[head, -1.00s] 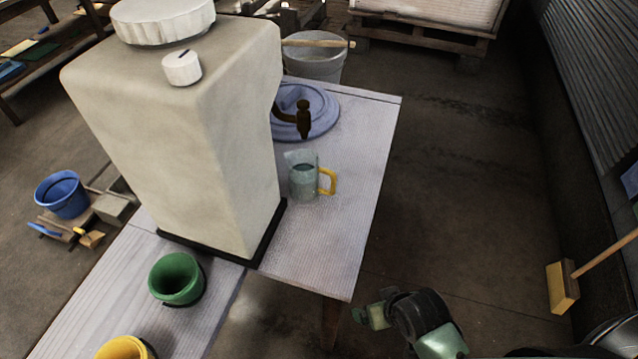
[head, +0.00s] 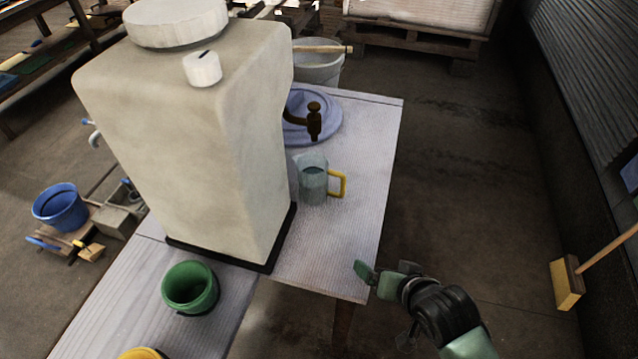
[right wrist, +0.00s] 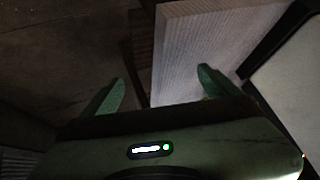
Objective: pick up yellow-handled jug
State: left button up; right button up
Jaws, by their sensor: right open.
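The yellow-handled jug (head: 313,180) is clear and stands upright on the white ribbed table, right of the big beige tank. Its yellow handle (head: 338,184) points right, toward the table's edge. My right gripper (head: 386,272) is open and empty, at the table's near right corner, apart from the jug and nearer to me. My left gripper is not in view.
A green pot (head: 190,288) stands in front of the tank.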

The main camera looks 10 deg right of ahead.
jog(key=w+r+m+t+y, duration=0.1)
jog(key=w, duration=0.2)
jog(key=w+a+r+m+t, duration=0.1)
jog(key=w+r+m+t, duration=0.1)
jog(key=w, duration=0.1)
jog(key=w+a+r+m+t+y, duration=0.1)
jog(key=w+m, duration=0.1)
jog(key=w, duration=0.1)
jog(key=shift+w+a+r+t+y, duration=0.15)
jog(key=shift+w+t+y, duration=0.15)
jog(key=shift+w, duration=0.05)
jog(key=w+a+r+m+t+y, duration=0.1)
jog(key=w+r+m+t+y, duration=0.2)
jog(key=w+r+m, duration=0.15)
send_near(322, 182)
jog(key=shift+y, duration=0.4)
jog(key=d+f, duration=0.1)
jog(key=w+d+f, duration=0.1)
jog(key=d, duration=0.1)
jog(key=shift+w+d+f+b, duration=0.1)
jog(key=shift+w+f+b, duration=0.1)
jog(key=shift+b, duration=0.15)
jog(key=shift+w+a+f, duration=0.25)
jog(key=shift+w, duration=0.25)
jog(key=x, duration=0.6)
jog(key=shift+w+a, duration=0.1)
jog(key=shift+w, duration=0.1)
jog(key=shift+r, duration=0.1)
jog(key=c, duration=1.7)
